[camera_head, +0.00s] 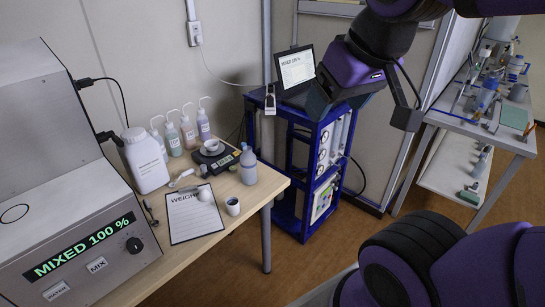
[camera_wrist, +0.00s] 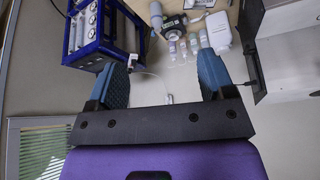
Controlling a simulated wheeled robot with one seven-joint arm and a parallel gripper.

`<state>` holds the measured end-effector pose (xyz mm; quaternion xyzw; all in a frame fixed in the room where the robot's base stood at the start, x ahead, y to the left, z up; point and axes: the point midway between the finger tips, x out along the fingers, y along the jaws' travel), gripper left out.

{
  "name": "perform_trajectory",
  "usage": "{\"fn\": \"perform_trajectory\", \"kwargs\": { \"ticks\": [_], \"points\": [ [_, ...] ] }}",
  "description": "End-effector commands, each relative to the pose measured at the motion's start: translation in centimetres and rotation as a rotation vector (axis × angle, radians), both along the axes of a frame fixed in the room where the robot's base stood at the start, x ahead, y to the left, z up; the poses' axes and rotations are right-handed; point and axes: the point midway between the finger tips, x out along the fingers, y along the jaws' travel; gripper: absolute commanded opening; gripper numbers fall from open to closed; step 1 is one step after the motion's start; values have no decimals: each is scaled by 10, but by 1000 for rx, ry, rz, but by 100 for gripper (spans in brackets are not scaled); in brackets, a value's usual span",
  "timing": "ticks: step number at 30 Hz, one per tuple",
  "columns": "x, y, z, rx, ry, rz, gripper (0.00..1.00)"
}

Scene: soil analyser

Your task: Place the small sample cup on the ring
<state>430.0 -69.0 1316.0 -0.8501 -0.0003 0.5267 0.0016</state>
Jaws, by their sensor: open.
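A small white cup (camera_head: 233,206) with dark contents stands upright near the front right edge of the wooden table. A white dish (camera_head: 211,145) sits on the dark balance (camera_head: 214,161) farther back. My gripper (camera_head: 320,95) is high up, right of the table and in front of the blue rack. In the wrist view my gripper (camera_wrist: 163,78) is open, its two blue-grey fingers wide apart with nothing held between them.
A white jug (camera_head: 145,160), several wash bottles (camera_head: 188,131), a grey bottle (camera_head: 248,165) and a clipboard (camera_head: 192,216) crowd the table. A blue rack (camera_head: 300,165) with a laptop (camera_head: 296,72) stands behind.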

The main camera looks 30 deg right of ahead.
Motion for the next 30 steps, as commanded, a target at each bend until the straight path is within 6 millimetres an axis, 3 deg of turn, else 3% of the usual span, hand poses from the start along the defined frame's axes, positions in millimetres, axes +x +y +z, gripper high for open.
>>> {"fn": "perform_trajectory", "kwargs": {
  "ticks": [5,14,21,30],
  "points": [
    [24,-1,-5,-10,-14,5,76],
    [114,-5,-34,-49,-96,36,76],
    [182,-6,-71,-72,-169,72,76],
    [253,-3,-133,-86,-258,130,76]
  ]
}}
